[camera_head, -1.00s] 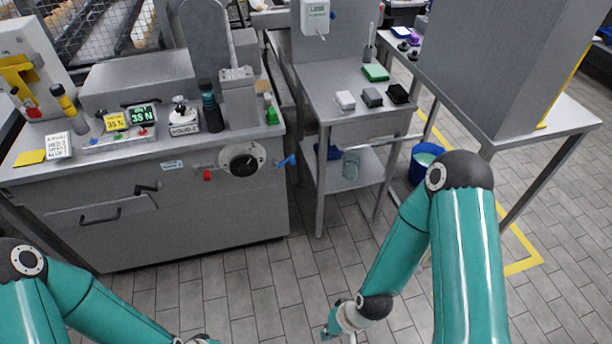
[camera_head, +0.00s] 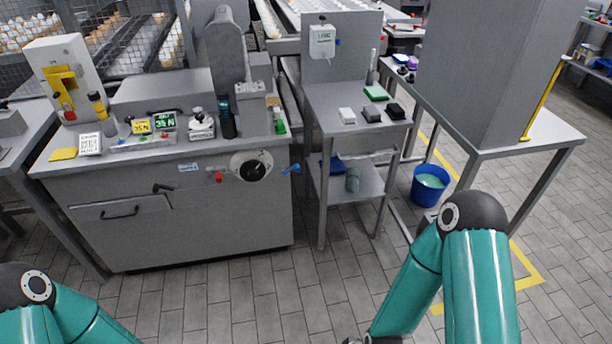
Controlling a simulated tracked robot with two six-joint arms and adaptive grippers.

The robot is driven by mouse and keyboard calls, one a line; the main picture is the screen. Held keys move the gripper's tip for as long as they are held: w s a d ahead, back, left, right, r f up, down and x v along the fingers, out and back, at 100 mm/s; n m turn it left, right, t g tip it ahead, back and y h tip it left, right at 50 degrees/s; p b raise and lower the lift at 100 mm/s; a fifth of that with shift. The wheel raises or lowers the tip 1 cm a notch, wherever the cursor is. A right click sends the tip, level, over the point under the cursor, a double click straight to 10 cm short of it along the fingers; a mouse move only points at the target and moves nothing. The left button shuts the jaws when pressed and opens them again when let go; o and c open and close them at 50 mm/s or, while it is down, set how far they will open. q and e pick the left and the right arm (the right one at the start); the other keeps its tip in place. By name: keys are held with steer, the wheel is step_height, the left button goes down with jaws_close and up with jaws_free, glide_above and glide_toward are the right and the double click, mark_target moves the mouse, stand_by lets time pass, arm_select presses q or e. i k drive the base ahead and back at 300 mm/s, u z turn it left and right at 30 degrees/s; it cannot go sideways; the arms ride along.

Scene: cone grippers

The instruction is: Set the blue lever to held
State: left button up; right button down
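The blue lever (camera_head: 291,169) sticks out at the right end of the grey machine's front, beside a round black dial (camera_head: 252,166) with a pale rim. It points to the right and slightly up. I cannot read any marking for its positions. Both my arms are low in the picture, well apart from the lever. My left gripper is below the bottom edge, out of view.
The grey machine (camera_head: 190,222) carries displays, a black bottle (camera_head: 227,118) and a green bottle (camera_head: 280,121). A red knob (camera_head: 219,177) sits left of the dial. A steel side table (camera_head: 335,97) stands to the right, with a blue bucket (camera_head: 429,186) beyond. The tiled floor in front is clear.

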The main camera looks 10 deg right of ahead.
mark_target(296, 166)
steer(key=u, duration=0.15)
steer(key=i, duration=1.15)
steer(key=z, duration=0.2)
